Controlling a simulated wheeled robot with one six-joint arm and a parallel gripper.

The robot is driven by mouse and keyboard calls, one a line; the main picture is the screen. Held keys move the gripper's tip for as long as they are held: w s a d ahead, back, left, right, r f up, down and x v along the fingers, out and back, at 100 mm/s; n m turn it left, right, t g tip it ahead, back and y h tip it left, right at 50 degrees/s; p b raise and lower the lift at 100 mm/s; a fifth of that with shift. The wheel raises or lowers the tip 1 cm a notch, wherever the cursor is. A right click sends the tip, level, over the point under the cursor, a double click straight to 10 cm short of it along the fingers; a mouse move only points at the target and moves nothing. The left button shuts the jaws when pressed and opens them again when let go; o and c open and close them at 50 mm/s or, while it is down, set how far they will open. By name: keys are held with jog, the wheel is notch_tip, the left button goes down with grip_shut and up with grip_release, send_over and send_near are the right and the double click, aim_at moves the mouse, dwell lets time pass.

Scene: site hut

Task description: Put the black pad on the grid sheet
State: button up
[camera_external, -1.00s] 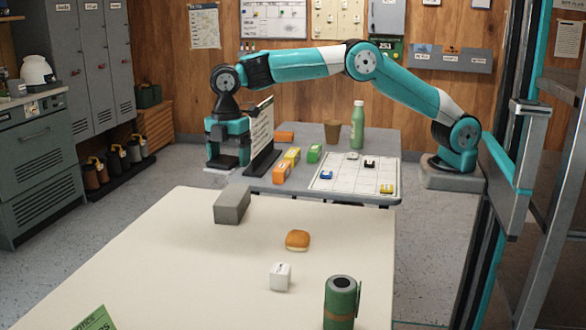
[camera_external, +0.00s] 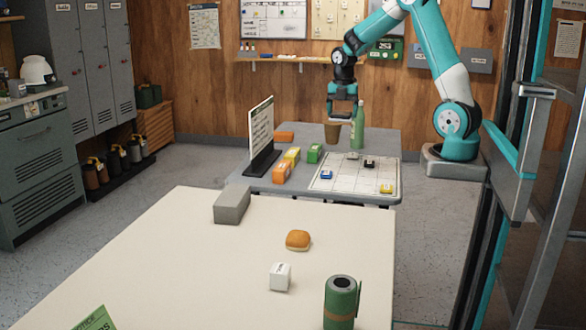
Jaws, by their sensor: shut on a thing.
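My gripper (camera_external: 342,114) is above the back of the grey table, in front of or over the brown cup and the green bottle in the picture. It is shut on a dark thing that barely shows between the fingers; it looks like the black pad, but its shape is hard to make out. The white grid sheet (camera_external: 340,182) lies flat at the table's front right, below and apart from my gripper. Small pieces lie on the sheet: a blue one (camera_external: 326,175), a black one (camera_external: 369,164), a pale one and a yellow one (camera_external: 387,188).
A brown cup (camera_external: 332,134) and a green bottle (camera_external: 357,129) stand at the back of the grey table (camera_external: 385,139). An upright sign (camera_external: 261,135) and orange, yellow and green boxes stand on its left. A cream table (camera_external: 180,260) is in front.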

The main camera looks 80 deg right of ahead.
jog(key=s+d, duration=0.2)
jog(key=s, duration=0.8)
jog(key=b, duration=0.1)
send_over(369, 175)
notch_tip(369, 175, down, 16)
jog(key=shift+r, duration=0.1)
jog(key=shift+f+b, duration=0.35)
jog(key=shift+f, duration=2)
jog(key=shift+f, duration=0.1)
jog(key=o, duration=0.5)
jog(key=shift+f, duration=0.1)
jog(key=o, duration=0.4)
